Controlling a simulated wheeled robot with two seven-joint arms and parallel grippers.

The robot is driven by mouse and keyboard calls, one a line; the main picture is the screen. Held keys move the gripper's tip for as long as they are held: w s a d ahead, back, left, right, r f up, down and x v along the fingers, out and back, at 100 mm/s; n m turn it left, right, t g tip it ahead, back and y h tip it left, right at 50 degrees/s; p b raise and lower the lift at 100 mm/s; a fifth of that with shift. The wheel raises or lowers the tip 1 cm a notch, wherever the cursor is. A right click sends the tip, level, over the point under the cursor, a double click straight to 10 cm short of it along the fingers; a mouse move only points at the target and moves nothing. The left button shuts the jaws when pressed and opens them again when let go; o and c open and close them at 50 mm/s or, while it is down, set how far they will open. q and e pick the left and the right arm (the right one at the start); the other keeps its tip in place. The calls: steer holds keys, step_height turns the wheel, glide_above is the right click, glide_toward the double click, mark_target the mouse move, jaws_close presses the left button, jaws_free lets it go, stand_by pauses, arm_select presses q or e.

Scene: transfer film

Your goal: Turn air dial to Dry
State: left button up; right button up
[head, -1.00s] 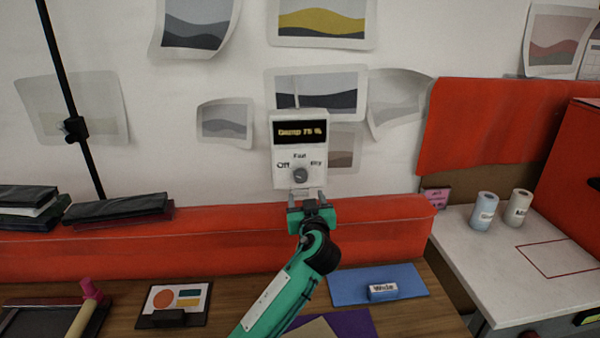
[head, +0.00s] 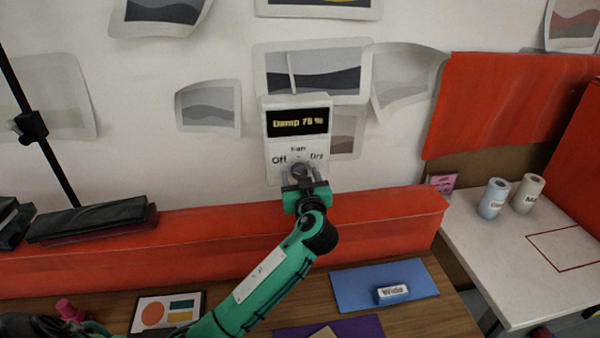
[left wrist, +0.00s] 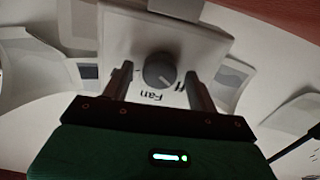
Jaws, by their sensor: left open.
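The white air control box (head: 272,150) hangs on the wall, with a dark display (head: 298,122) reading "Damp 75 %". Below it are the labels Off at left, Fan at top and Dry at right. The round grey dial (head: 299,168) is partly covered by my gripper in the head view. My left gripper (head: 301,174) is open, with one finger on each side of the dial. In the left wrist view the dial (left wrist: 160,70) sits between the fingertips, with visible gaps. Its pale mark seems to point towards Off. My right gripper is not in view.
A red padded ledge (head: 390,207) runs below the box. The wooden desk holds a blue mat (head: 350,287) with a "Wide" block (head: 392,293). Dark cases (head: 90,220) lie on the ledge at left. Two rolls (head: 494,198) stand on the white table at right.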

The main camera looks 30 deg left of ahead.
arm_select(q)
steer(key=c, duration=1)
